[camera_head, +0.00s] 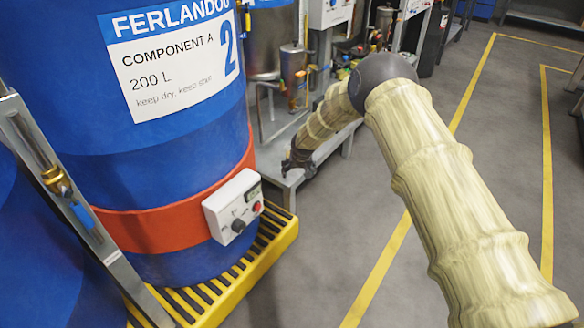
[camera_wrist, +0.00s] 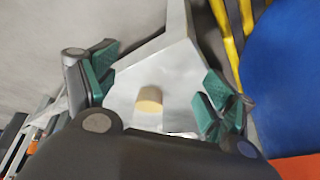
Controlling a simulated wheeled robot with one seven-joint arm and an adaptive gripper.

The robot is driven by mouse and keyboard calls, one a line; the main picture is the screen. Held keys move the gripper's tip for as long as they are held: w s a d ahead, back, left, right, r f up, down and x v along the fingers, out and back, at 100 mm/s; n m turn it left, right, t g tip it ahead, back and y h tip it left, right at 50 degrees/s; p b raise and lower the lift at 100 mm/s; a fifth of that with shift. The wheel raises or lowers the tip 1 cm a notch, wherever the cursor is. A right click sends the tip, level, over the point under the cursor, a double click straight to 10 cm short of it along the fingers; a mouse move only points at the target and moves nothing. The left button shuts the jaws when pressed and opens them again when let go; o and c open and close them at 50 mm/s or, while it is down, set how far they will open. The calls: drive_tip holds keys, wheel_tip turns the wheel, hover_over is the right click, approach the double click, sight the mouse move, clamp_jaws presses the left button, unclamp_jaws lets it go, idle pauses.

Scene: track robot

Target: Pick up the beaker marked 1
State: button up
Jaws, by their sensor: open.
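I cannot make out a beaker marked 1 in either view. My gripper (camera_wrist: 158,88) is open, with its green-padded fingers spread apart and nothing held between them. In the wrist view, a small tan, round-topped object (camera_wrist: 149,101) shows between the fingers, over a grey metal bench surface (camera_wrist: 160,65). No marking on it can be read, and I cannot tell what it is. In the head view, my gripper (camera_head: 297,161) is small and dark at the end of my covered arm, close to the low metal bench (camera_head: 283,178).
A large blue drum (camera_head: 150,165) with an orange band and control box (camera_head: 234,206) stands on a yellow grated pallet (camera_head: 235,283) left of the bench. Metal vessels and equipment (camera_head: 293,70) are behind. Grey floor (camera_head: 480,130) with yellow lines is open to the right.

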drive_tip(key=shift+m+t+h, duration=0.5)
drive_tip(key=shift+t, duration=0.3)
drive_tip(key=shift+w+a+r+b, duration=0.4)
drive_tip(key=shift+w+r+b, duration=0.2)
drive_tip(key=shift+w+b, duration=1.15)
drive_tip(key=shift+w+a+r+b, duration=0.4)
drive_tip(key=shift+w+r+b, duration=0.45)
drive_tip(key=shift+w, duration=1.55)
drive_tip(key=shift+w+a+r+b, duration=0.4)
drive_tip(key=shift+w+b, duration=1.15)
drive_tip(key=shift+w, duration=0.5)
drive_tip(key=b+x, duration=0.2)
drive_tip(key=x, duration=0.1)
drive_tip(key=shift+s+f+b, duration=0.15)
drive_tip(key=shift+b, duration=0.25)
drive_tip(key=shift+b+x, duration=0.7)
drive_tip(key=shift+x, duration=0.25)
drive_tip(key=c, duration=1.3)
drive_tip(key=shift+r, duration=0.3)
